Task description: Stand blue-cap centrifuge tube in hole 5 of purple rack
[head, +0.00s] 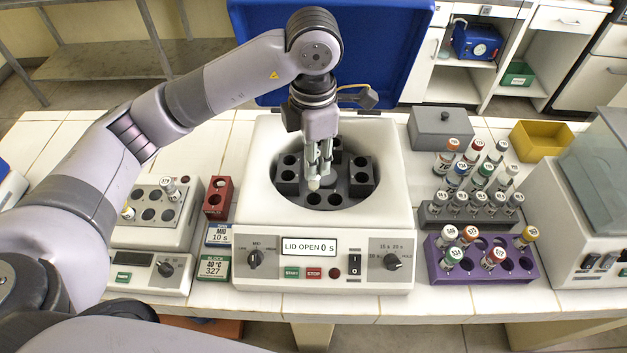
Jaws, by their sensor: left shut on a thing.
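My left gripper (320,166) reaches down into the open centrifuge (262,165), over the dark rotor. It is shut on a small pale thing (313,184), which looks like a tube; its cap colour cannot be told. The purple rack (440,277) stands at the front right, with several capped tubes in it and several empty holes. Hole numbers cannot be read. A tube with a blue cap (462,168) stands among other tubes in the grey rack behind. My right gripper is not in view.
The grey tube rack (432,219) stands behind the purple rack. A grey lidded box (440,127) and a yellow bin (541,141) are at the back right. A heating block (150,238) and a red holder (217,194) stand left of the centrifuge.

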